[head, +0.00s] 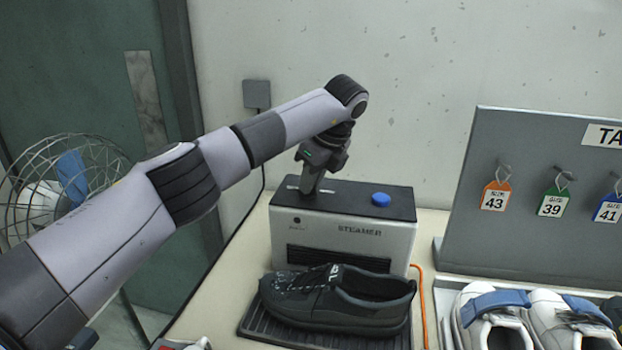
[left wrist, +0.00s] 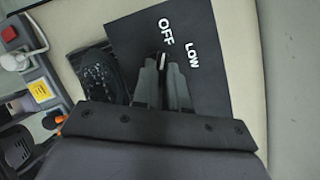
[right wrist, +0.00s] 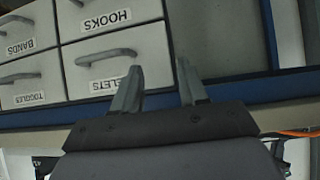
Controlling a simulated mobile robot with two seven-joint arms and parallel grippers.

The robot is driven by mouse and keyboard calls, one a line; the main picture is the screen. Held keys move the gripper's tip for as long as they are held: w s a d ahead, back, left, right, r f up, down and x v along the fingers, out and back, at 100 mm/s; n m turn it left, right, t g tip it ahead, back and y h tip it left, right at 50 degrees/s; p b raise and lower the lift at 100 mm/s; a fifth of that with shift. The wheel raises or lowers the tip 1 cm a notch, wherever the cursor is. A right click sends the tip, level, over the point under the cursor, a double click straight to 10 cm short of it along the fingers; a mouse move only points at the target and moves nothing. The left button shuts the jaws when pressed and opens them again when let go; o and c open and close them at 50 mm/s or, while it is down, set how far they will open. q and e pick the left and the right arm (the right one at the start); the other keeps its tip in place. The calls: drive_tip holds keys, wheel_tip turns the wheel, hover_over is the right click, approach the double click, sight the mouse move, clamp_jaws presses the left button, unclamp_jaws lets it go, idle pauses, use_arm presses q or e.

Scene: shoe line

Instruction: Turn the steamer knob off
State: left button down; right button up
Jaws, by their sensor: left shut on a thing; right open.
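The grey steamer (head: 345,235) with a black top stands on the table against the wall. My left gripper (head: 312,188) reaches down to the left part of its top. In the left wrist view the gripper (left wrist: 163,72) is shut on the steamer knob, which the fingers mostly hide. A small white mark (left wrist: 162,59) shows between the fingertips, near the printed words OFF and LOW (left wrist: 191,55). I cannot tell the knob's exact setting. My right gripper (right wrist: 158,88) is open and empty in front of labelled drawers, and it is outside the head view.
A blue button (head: 381,199) sits on the steamer's top at the right. A black shoe (head: 340,300) rests on a dark ribbed mat (head: 262,325) in front. A tag board (head: 540,240) and white shoes (head: 490,320) stand at the right; a fan (head: 60,185) is at the left.

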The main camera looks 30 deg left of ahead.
use_arm(q)
drive_tip(key=shift+r, duration=0.1)
drive_tip(key=c, duration=1.2)
unclamp_jaws()
drive_tip(key=shift+o, duration=0.2)
drive_tip(key=b+v, duration=0.1)
drive_tip(key=v, duration=0.6)
drive_tip(key=shift+d, duration=0.1)
